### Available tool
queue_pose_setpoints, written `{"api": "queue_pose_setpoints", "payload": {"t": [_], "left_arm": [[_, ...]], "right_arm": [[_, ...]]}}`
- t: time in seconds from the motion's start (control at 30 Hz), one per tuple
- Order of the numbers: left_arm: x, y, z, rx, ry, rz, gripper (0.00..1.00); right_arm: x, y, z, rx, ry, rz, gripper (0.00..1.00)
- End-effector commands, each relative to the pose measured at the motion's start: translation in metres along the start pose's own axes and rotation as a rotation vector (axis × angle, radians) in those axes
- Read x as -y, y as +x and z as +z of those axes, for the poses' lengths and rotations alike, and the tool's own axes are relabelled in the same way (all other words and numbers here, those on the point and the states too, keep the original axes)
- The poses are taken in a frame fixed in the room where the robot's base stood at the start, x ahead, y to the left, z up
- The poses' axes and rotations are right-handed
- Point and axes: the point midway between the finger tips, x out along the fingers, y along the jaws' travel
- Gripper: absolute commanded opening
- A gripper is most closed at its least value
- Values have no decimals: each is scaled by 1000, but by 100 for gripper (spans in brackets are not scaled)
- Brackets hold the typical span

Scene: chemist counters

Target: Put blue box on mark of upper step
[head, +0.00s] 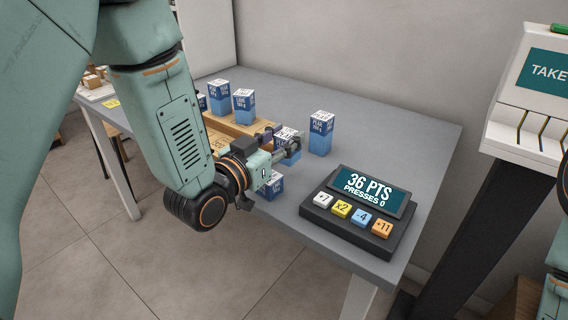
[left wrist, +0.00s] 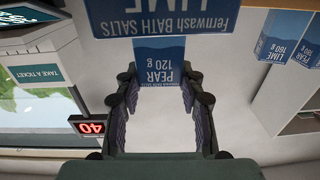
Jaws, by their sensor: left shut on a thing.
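My left gripper (head: 287,149) reaches over the counter and is shut on a blue-and-white box (head: 285,136), partly hidden by the fingers. In the left wrist view, a box labelled PEAR 120 g (left wrist: 159,62) shows between the fingertips. A wooden step stand (head: 241,127) stands behind and left of the gripper. Its lower part is largely hidden by my arm. I cannot make out a mark on the upper step. My right gripper is not in view.
A blue-and-white box (head: 321,133) stands right of the gripper, and another (head: 271,184) is below it near the counter edge. A button console (head: 357,212) reading 36 PTS occupies the front right. The back right of the counter (head: 405,127) is clear. A ticket machine (head: 530,105) stands beyond it.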

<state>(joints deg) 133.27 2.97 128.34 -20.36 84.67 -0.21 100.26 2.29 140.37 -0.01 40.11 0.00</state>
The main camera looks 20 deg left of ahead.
Motion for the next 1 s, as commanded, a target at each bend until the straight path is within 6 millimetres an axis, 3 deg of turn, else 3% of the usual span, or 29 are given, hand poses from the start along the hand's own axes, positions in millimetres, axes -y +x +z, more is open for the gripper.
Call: {"api": "queue_pose_setpoints", "payload": {"t": [0.3, 0.8, 0.83, 1.0], "left_arm": [[0, 2, 43, 0, 0, 1, 4], [0, 2, 50, -2, 0, 1, 4], [0, 2, 51, -1, 0, 1, 40], [0, 2, 50, -1, 0, 1, 54]], "right_arm": [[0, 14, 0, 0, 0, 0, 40], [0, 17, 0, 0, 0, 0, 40], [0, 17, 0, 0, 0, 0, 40], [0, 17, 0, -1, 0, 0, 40]]}}
